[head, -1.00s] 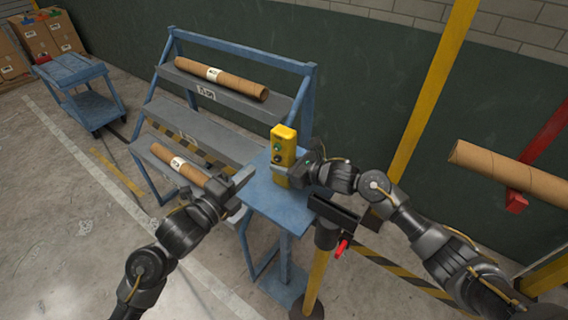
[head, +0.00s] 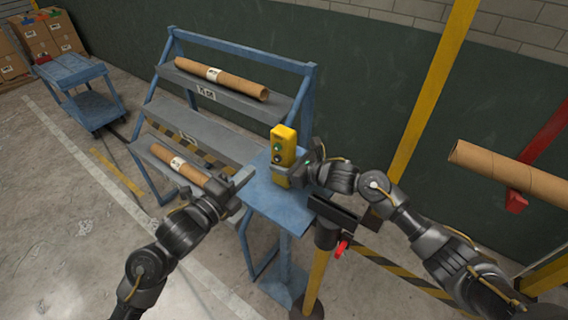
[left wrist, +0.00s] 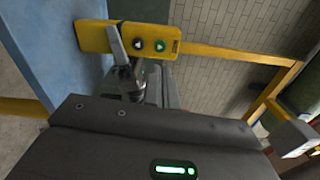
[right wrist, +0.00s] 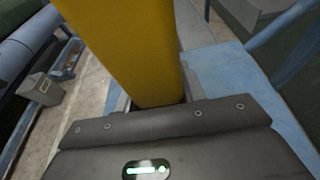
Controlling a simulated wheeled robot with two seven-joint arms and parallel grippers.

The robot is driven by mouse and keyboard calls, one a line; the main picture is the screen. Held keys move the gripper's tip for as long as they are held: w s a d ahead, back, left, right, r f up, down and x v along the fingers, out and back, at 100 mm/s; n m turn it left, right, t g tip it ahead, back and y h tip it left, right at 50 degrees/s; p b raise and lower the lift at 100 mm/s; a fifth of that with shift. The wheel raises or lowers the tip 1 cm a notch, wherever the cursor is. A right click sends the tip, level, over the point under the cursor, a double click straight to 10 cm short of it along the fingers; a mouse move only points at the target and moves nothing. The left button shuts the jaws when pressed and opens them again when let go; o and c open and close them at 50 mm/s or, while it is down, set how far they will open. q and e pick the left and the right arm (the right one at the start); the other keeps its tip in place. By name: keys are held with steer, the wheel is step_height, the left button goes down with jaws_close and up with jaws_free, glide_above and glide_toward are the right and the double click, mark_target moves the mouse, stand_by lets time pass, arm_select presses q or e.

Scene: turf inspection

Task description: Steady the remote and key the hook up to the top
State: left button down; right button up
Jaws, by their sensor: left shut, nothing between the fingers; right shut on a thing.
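The yellow remote (head: 283,148) stands upright on the small blue stand (head: 262,205), its button face turned toward my left gripper. My right gripper (head: 297,172) is shut on the lower part of the remote, from the right; the yellow body (right wrist: 125,45) fills the space between its fingers in the right wrist view. My left gripper (head: 244,177) is shut and empty, left of the remote. In the left wrist view the remote (left wrist: 95,37) shows two round buttons, and a fingertip overlaps it; I cannot tell whether they touch. I cannot make out a hook.
A blue rack (head: 168,85) holds cardboard tubes on its shelves, the lower tube (head: 180,165) close behind my left gripper. Another tube (head: 510,172) rests on a red bracket at the right. A post with a black top (head: 335,212) stands in front of the stand. Open floor lies left.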

mark_target(277, 147)
arm_select(q)
steer(key=w+d+f+h, duration=0.1)
steer(key=w+f+h, duration=0.2)
steer(key=w+h, duration=0.15)
steer(key=s+h, duration=0.1)
steer(key=h, duration=0.1)
steer(key=s+a+r+h, duration=0.1)
steer(key=s+h, duration=0.1)
steer(key=h, duration=0.1)
steer(key=s+a+r+g+h, duration=0.1)
steer(key=s+h, duration=0.1)
steer(key=shift+m, duration=0.4)
steer(key=w+d, duration=0.5)
steer(key=w, duration=0.2)
stand_by(0.5)
steer(key=shift+w+d, duration=0.15)
stand_by(1.8)
